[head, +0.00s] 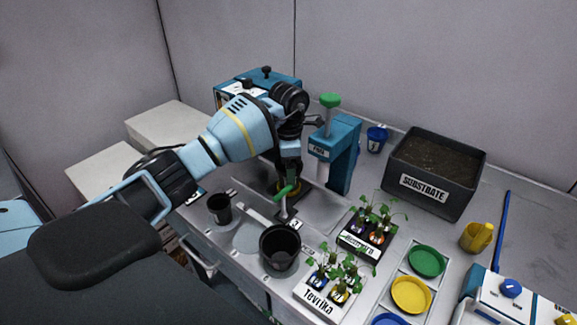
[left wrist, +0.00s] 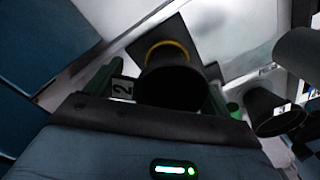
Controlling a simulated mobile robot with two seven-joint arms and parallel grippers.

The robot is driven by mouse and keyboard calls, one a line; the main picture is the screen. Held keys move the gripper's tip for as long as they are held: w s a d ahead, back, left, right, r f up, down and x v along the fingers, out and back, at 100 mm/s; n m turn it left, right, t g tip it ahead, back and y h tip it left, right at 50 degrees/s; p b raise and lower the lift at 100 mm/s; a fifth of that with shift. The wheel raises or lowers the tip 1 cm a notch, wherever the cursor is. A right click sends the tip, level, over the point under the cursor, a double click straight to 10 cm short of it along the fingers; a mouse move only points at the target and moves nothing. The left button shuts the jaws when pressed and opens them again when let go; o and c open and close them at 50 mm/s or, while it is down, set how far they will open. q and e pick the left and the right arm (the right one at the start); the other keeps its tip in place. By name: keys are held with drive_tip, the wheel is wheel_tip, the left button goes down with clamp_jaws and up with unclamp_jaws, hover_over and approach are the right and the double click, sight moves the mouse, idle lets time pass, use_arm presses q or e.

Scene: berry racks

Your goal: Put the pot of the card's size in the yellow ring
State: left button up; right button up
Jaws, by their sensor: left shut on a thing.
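My left gripper (head: 287,188) is shut on a black pot (left wrist: 170,88), which fills the space between its fingers in the left wrist view. The yellow ring (left wrist: 166,46) shows just beyond this pot, on a dark square plate (left wrist: 190,35). I cannot tell whether the pot is in the ring or above it. In the head view the gripper mostly hides both. A smaller black pot (head: 219,210) stands to the left and a larger black pot (head: 279,262) nearer the front. I cannot make out a size card. My right gripper is not in view.
A blue press with a green knob (head: 330,100) stands right behind the gripper. The substrate box (head: 430,200), two plant trays (head: 320,303) and coloured dishes (head: 427,261) lie to the right. A number 2 label (left wrist: 122,88) is beside the held pot.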

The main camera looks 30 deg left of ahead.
use_arm(q)
drive_tip(key=shift+f, duration=0.6)
drive_tip(key=o, duration=0.9)
drive_tip(key=shift+c, duration=0.2)
drive_tip(key=shift+r, duration=3.95)
